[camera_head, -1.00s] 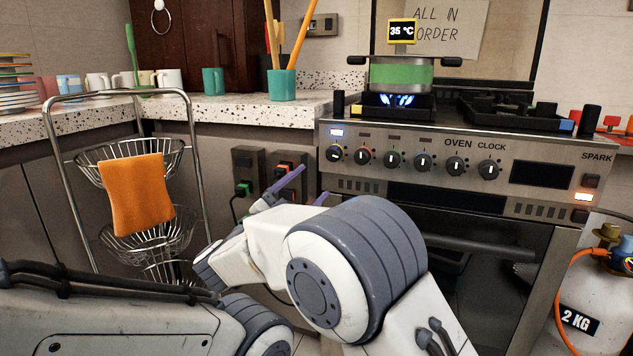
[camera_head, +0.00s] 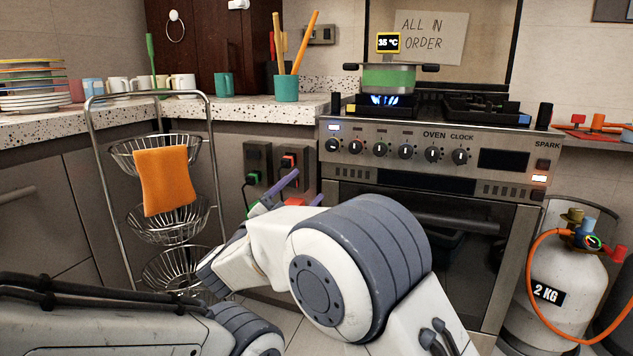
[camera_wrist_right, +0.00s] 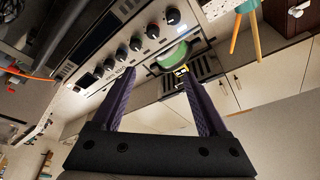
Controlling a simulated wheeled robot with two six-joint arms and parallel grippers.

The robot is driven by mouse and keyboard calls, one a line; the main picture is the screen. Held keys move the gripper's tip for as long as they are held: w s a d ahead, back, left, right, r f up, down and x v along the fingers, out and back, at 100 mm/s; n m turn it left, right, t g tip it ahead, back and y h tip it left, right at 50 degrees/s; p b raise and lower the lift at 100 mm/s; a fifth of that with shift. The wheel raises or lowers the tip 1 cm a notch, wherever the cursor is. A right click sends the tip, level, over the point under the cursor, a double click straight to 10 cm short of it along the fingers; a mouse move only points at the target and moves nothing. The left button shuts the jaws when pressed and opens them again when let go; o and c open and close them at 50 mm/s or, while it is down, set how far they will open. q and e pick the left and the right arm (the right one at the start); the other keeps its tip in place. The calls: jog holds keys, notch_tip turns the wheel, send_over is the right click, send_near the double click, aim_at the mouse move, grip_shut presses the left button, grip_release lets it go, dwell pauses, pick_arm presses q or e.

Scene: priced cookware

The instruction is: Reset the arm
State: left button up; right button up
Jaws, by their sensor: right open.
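My right arm reaches in from the lower right in the head view. Its right gripper (camera_head: 309,185) has purple fingers, partly hidden behind the arm's own wrist. It is in front of the cabinet and the wall sockets. In the right wrist view the two fingers (camera_wrist_right: 158,73) stand well apart with nothing between them. The oven and the green pot lie beyond the fingertips, and I see no contact. My left arm lies across the lower left of the head view, but its gripper is out of sight.
The oven (camera_head: 430,165) stands ahead, with a green pot (camera_head: 390,78) over a lit blue burner. A wire rack (camera_head: 212,170) with an orange cloth (camera_head: 165,182) stands left. A gas cylinder (camera_head: 560,275) stands right. Plates (camera_head: 30,85) and mugs line the counter.

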jog(key=w+d+f+n+y, duration=0.3)
jog(key=w+d+n+y, duration=0.15)
jog(key=n+y, duration=0.25)
jog(key=s+d+f+n+g+y, duration=0.3)
jog(key=d+f+n+g+y, duration=0.15)
jog(key=f, duration=0.35)
jog(key=s+d+f+n+g, duration=0.1)
jog(key=s+d+f+g, duration=0.35)
jog(key=s, duration=0.45)
jog(key=s+d+f+n+g, duration=0.1)
jog(key=s+d+f+g, duration=0.25)
jog(key=s+f, duration=0.4)
jog(key=s+d+f+n+g, duration=0.25)
jog(key=s+d+f, duration=0.2)
jog(key=s, duration=0.55)
jog(key=s+a+r+n+g+p, duration=0.3)
jog(key=s+a+r+n+p, duration=0.3)
jog(key=s+a+r+p, duration=0.65)
notch_tip(320, 180, up, 41)
jog(key=s+a+p, duration=0.1)
jog(key=p, duration=3.3)
jog(key=shift+y, duration=0.35)
